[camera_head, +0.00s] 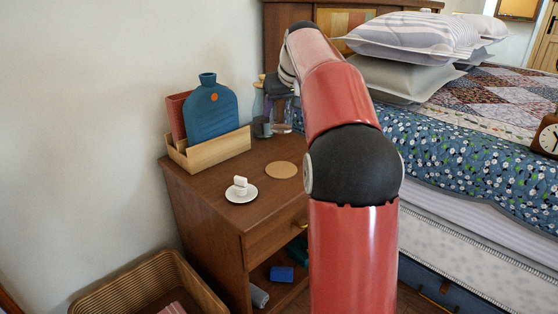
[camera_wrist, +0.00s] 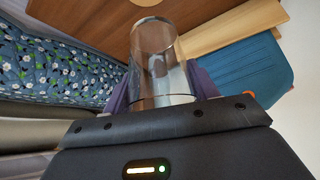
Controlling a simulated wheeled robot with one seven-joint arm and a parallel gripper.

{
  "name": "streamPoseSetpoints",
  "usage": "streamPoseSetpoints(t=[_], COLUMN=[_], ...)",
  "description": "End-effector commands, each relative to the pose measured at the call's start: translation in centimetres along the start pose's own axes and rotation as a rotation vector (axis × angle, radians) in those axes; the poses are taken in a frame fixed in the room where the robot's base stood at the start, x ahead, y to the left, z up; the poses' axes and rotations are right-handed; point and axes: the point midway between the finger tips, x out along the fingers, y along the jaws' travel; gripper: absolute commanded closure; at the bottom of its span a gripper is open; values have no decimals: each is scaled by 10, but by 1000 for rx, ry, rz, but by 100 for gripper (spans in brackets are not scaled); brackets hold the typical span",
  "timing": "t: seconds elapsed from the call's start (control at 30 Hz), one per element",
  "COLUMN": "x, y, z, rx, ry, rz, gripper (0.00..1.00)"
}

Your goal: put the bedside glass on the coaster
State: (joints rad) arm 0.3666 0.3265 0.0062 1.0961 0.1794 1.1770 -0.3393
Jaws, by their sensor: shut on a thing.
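The bedside glass (camera_wrist: 158,55) is clear and empty-looking in the wrist view, between the two purple fingers of my gripper (camera_wrist: 162,92), which is shut on it. In the head view the glass (camera_head: 282,120) shows at the back of the nightstand, partly behind my arm; I cannot tell whether its base touches the top. The coaster (camera_head: 281,170) is a round tan disc lying bare on the nightstand, nearer the camera than the glass.
A dark cup-like shape (camera_head: 262,128) is beside the glass. The bed (camera_head: 455,135) stands right.

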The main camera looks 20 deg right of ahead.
Motion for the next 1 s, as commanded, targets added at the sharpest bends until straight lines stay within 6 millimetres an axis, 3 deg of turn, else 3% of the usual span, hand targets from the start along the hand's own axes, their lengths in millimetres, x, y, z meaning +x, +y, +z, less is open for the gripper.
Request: streamPoseSetpoints(t=[0.1,0.3,0.53,0.77,1.0], x=[31,60,74,102,102], y=[0,0,0,0,0], z=[21,39,47,66,66], rx=[0,0,0,0,-1], ry=[-1,1,1,1,2], rz=[0,0,0,-1,0], gripper=[70,70,70,70,70])
